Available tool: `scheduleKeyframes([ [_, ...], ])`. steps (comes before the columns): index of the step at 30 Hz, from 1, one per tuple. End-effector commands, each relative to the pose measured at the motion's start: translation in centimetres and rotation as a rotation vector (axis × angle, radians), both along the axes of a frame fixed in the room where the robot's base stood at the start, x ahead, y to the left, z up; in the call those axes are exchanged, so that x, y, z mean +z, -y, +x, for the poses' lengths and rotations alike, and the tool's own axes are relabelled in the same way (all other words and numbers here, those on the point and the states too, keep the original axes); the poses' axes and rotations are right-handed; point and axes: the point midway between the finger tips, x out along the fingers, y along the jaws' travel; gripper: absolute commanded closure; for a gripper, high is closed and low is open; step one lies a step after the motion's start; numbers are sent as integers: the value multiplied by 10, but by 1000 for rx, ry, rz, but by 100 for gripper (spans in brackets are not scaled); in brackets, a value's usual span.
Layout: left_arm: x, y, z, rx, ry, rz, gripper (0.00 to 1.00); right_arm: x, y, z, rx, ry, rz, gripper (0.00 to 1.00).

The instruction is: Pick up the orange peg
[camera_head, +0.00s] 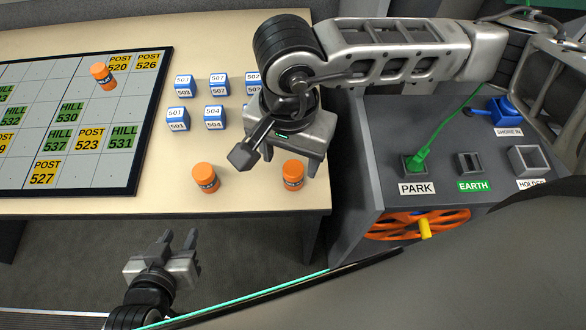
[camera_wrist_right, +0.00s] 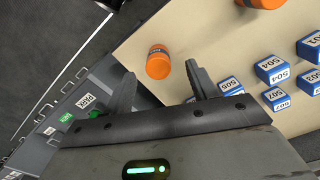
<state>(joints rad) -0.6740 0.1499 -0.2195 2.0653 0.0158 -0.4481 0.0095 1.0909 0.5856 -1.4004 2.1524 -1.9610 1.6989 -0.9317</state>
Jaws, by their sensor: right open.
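Three orange pegs with dark labels show in the head view. One orange peg (camera_head: 103,76) stands on the board (camera_head: 150,100), one orange peg (camera_head: 205,178) is near the table's front edge, and one orange peg (camera_head: 293,174) is at the front right. My right gripper (camera_head: 278,160) is open above the front right peg, partly overlapping it. In the right wrist view that peg (camera_wrist_right: 158,62) shows just beyond and between the spread fingers, apart from them. Another peg (camera_wrist_right: 262,3) is cut off at the top. My left gripper (camera_head: 177,240) is open and empty in front of the table.
Several blue-and-white numbered blocks (camera_head: 214,117) stand on the table (camera_head: 265,197) behind the pegs. A grey console (camera_head: 350,150) at the right holds a green-cabled plug (camera_head: 416,160), a blue plug (camera_head: 503,110) and sockets. Bare tabletop lies between the two front pegs.

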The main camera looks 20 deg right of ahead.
Motion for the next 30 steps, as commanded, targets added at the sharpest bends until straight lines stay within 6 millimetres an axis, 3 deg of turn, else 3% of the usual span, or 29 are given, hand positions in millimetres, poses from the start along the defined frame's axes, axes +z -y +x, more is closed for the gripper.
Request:
scheduleKeyframes([
  [8, 5, -1, 3, -1, 5, 3, 64, -21, 2, -1, -1, -5, -1, 42],
  [16, 8, -2, 4, 1, 7, 8, 64, -59, 5, -1, -1, -3, 0, 42],
  [25, 8, -3, 5, 3, 10, 9, 64, -64, 5, -1, 1, -1, 1, 42],
  [30, 7, -3, 5, 4, 8, 8, 64, -64, 5, 0, 0, -1, 1, 89],
])
